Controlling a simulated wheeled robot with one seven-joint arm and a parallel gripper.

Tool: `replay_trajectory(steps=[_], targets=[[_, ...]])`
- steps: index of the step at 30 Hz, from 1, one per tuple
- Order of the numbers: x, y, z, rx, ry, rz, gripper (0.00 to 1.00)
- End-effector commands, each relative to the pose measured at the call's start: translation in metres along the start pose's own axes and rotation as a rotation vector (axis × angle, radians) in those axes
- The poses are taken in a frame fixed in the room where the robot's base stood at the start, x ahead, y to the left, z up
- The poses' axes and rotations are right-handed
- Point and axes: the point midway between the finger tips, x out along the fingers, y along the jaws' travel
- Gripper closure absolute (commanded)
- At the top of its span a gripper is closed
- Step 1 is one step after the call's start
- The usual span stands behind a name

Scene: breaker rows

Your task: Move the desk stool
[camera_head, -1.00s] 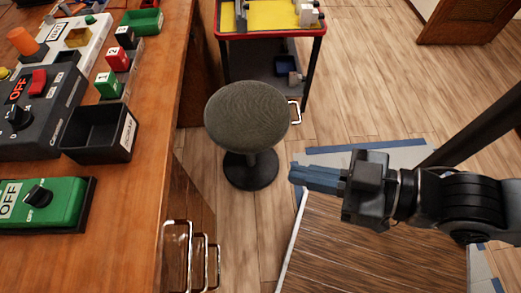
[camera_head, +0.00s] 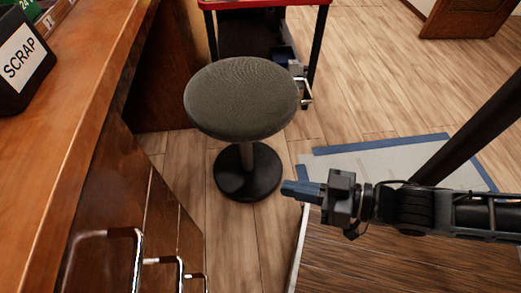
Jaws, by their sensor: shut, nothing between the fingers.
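The desk stool (camera_head: 242,97) has a round grey-green fabric seat, a short grey post and a round black base (camera_head: 247,172). It stands upright on the wood floor, beside the desk and in front of the red cart. My gripper (camera_head: 284,188) is right of the stool's base in the picture, below the seat's right edge. Its blue fingers are shut and empty and point left.
The wooden desk (camera_head: 97,70) with metal drawer handles (camera_head: 137,262) runs along the left; a black SCRAP bin (camera_head: 22,58) sits on it. The red-topped cart (camera_head: 265,2) stands close behind the stool. A grey floor panel with blue edging (camera_head: 385,163) lies right.

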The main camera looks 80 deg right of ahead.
Motion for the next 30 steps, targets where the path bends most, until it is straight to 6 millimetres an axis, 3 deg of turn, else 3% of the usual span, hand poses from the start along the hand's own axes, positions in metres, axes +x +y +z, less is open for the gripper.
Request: replay_trajectory(steps=[1,5,11,15,18,24,30], targets=[[0.008,0.018,0.018,0.030,0.013,0.010,1.00],[0.023,0.064,0.046,0.137,0.048,0.034,1.00],[0.047,0.152,0.087,0.379,0.128,0.076,1.00],[0.061,0.216,0.117,0.632,0.209,0.100,1.00],[0.068,0.250,0.138,0.837,0.271,0.107,1.00],[0.078,0.281,0.174,1.209,0.380,0.090,1.00],[0.084,0.284,0.193,1.405,0.435,0.066,1.00]])
